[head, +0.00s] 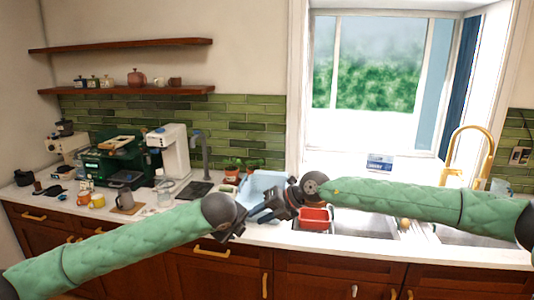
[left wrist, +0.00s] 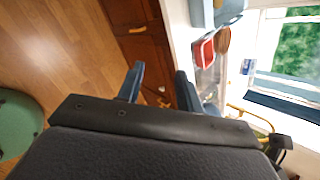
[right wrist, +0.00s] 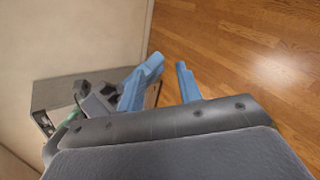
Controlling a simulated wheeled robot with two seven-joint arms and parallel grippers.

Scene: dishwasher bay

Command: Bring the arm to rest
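My right arm comes in from the right in the head view, with its green padded forearm over the sink. Its gripper (head: 262,211) points left, in front of the counter near the picture's middle. In the right wrist view its two blue fingers stand apart with nothing between them (right wrist: 168,84). My left arm comes in from the lower left, and its gripper (head: 232,233) is small and partly hidden beside the right one. In the left wrist view its blue fingers are apart and empty (left wrist: 158,84). I cannot tell whether the two grippers touch.
Close behind the grippers are a light blue bin (head: 257,184) and a red tub (head: 315,217) by the sink (head: 368,224). A gold faucet (head: 486,152) stands at the right. A white coffee machine (head: 172,148) and mugs fill the left counter. Wooden floor (right wrist: 245,55) lies open.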

